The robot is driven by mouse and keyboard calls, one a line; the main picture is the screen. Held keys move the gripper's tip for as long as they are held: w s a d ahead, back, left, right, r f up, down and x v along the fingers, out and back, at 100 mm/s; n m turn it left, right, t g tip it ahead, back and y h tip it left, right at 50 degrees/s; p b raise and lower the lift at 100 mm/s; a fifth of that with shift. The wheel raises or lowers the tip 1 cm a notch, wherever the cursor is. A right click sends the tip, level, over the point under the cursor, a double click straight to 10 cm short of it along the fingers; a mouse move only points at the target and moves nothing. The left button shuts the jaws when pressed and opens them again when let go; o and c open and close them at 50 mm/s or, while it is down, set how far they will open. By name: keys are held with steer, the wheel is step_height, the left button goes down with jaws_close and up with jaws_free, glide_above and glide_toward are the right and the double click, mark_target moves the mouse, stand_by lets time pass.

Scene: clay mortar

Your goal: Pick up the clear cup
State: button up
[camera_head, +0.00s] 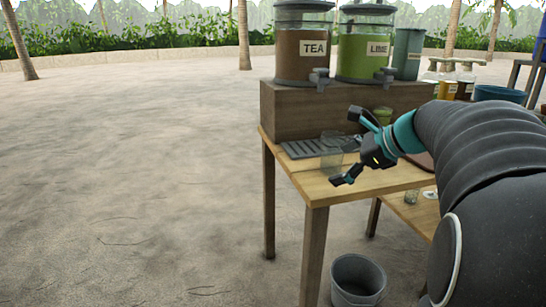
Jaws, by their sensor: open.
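The clear cup (331,157) is a see-through tumbler standing upright on the wooden table (312,188), near its left front part, by a dark slatted drip tray (300,148). My gripper (347,147) comes in from the right with its fingers spread wide, one up and back, one low and toward the front. The cup shows at the open mouth of the fingers, overlapping them in the picture. I cannot tell whether any finger touches it. Nothing is seen held.
A TEA dispenser (302,45) and a LIME dispenser (365,47) stand on a wooden box (295,108) behind the cup. A grey bucket (357,280) is on the sand below the table's front. Open sand lies to the left.

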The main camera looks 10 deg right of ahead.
mark_target(333, 145)
steer(key=w+d+r+m+t, duration=0.2)
steer(key=d+m, duration=0.1)
steer(key=d, duration=0.3)
steer(key=w+d+r+m+t, duration=0.1)
steer(key=w+d+m, duration=0.15)
steer(key=d, duration=0.25)
steer(key=shift+m, duration=0.55)
steer(key=shift+a+r+b+x, duration=0.1)
steer(key=shift+x, duration=2)
steer(key=shift+a+r+b+x, duration=0.1)
steer(key=shift+b+x, duration=0.05)
steer(key=shift+x, duration=2)
steer(key=shift+a+r+b+x, duration=0.1)
steer(key=shift+x, duration=2)
steer(key=c, duration=1.2)
